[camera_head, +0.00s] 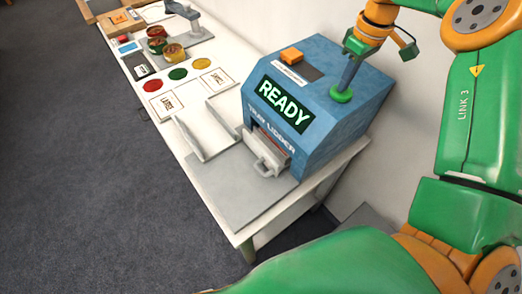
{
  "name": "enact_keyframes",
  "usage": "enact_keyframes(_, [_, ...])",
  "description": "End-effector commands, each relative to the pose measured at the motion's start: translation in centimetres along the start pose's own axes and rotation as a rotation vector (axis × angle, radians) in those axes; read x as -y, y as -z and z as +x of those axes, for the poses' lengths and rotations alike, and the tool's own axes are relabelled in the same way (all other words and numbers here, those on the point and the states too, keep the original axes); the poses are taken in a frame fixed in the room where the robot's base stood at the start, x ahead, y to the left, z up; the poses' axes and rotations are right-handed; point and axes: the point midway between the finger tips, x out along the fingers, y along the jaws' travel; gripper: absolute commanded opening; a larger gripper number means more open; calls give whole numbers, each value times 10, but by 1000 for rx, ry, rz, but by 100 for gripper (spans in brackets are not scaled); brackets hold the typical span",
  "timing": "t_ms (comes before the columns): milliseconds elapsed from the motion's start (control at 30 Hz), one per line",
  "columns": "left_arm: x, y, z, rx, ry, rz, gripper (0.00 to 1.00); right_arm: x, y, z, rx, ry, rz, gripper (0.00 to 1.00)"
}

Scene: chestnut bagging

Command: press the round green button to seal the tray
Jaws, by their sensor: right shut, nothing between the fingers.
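The blue tray lidder machine (322,100) stands on the near end of the white table, and its screen reads READY. The round green button (341,95) is on its top right. My right gripper (344,88) is shut and empty, pointing down with its tips at the button; the tips look to be touching it, partly covering it. A pale tray or drawer (268,160) sits in the machine's front opening; its contents are hidden. My left gripper is not in view.
A grey plate (240,187) lies before the machine, with a white open box (205,130) beside it. Red (152,86), green (178,74) and yellow (201,64) discs and cans (173,53) stand farther along the table. A wall runs behind.

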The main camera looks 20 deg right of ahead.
Motion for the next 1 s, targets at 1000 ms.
enact_keyframes(1000, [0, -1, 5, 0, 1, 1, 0, 0, -1, 6, 1, 1, 0, 0])
